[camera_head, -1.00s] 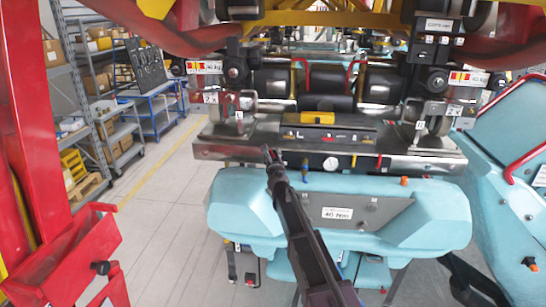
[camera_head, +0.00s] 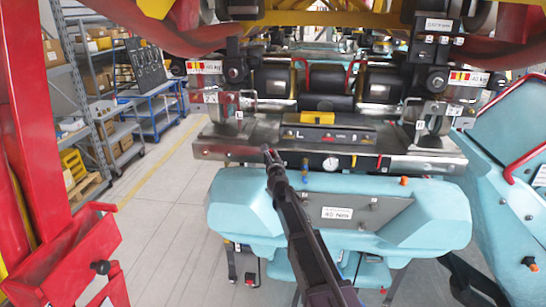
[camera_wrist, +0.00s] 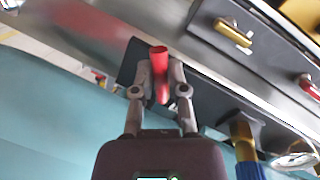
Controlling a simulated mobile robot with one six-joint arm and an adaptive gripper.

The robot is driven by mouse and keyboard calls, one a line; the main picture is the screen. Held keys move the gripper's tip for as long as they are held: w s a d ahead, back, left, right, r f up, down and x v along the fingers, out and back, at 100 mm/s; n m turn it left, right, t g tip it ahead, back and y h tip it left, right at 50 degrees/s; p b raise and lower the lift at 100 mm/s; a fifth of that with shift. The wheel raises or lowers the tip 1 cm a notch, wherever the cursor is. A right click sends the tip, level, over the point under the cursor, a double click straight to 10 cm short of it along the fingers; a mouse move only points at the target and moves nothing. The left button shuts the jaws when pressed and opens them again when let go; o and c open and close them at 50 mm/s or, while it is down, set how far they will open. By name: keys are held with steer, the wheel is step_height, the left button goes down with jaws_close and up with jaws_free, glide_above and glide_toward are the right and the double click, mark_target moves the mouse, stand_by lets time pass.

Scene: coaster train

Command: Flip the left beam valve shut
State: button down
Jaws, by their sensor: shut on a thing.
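My gripper (camera_head: 270,154) reaches up to the front edge of the metal beam (camera_head: 215,146), at its left part. In the wrist view my gripper (camera_wrist: 161,80) is shut on a red valve handle (camera_wrist: 159,56), which stands up between the two fingers. The handle sits against a dark block below the metal edge, and its base is partly hidden by the fingers. In the head view my gripper hides this handle. A brass fitting with a blue handle (camera_wrist: 247,165) is to the right in the wrist view; the blue handle also shows in the head view (camera_head: 304,171).
A gauge (camera_head: 330,164) sits right of the blue handle. A dark panel (camera_head: 325,133) with a brass lever (camera_wrist: 233,33) and a red lever (camera_wrist: 311,88) lies above the beam edge. The turquoise housing (camera_head: 240,200) is close below my gripper. A red frame (camera_head: 40,150) stands at left.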

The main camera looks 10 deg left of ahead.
steer(key=shift+d+m+t+b, duration=0.25)
steer(key=shift+m+t+b, duration=0.05)
steer(key=shift+m, duration=0.8)
steer(key=shift+d+r+m+t+b, duration=0.1)
steer(key=shift+d+m+t+b, duration=0.15)
steer(key=shift+m, duration=0.6)
steer(key=shift+d+r+m+t+b, duration=0.1)
steer(key=shift+d+m+t+b, duration=0.1)
steer(key=shift+m, duration=0.95)
steer(key=c, duration=0.7)
jaws_free()
steer(key=shift+o, duration=0.2)
steer(key=shift+a+n, duration=0.2)
steer(key=shift+n, duration=0.5)
steer(key=shift+a+n+g+p, duration=0.1)
steer(key=shift+n+g+p, duration=0.2)
steer(key=shift+n, duration=0.2)
